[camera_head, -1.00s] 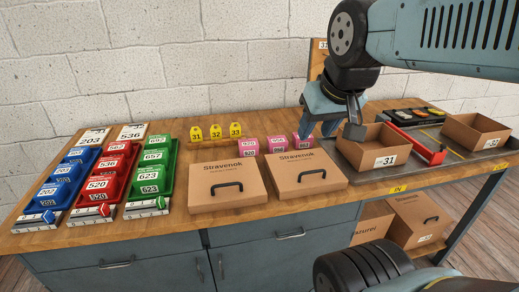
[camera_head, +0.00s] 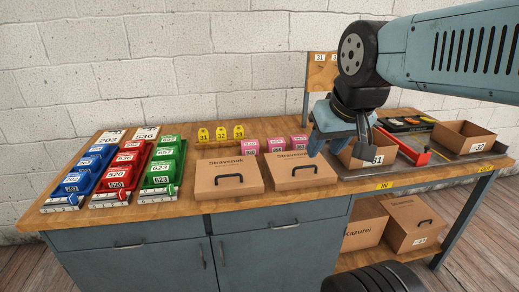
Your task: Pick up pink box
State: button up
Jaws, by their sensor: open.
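Three small pink boxes with white number labels stand in a row on the wooden bench, behind the cardboard cases: a left one (camera_head: 249,147), a middle one (camera_head: 276,146) and a right one (camera_head: 299,142). My gripper (camera_head: 337,151) is open, with nothing seen between its fingers. It hangs to the right of the right pink box in the picture, in front of an open cardboard bin. The height of my gripper above the bench is hard to tell.
Two closed cardboard cases (camera_head: 228,177) (camera_head: 292,172) lie in front of the pink boxes. Yellow number tags (camera_head: 221,134) stand behind. Blue (camera_head: 83,172), red (camera_head: 120,170) and green (camera_head: 163,164) bins fill the left. Open cartons (camera_head: 463,139) and a red tool holder (camera_head: 412,152) are right.

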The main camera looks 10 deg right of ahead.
aim_at(274, 145)
jog(key=z, duration=0.15)
jog(key=i, duration=0.95)
jog(key=u, duration=0.1)
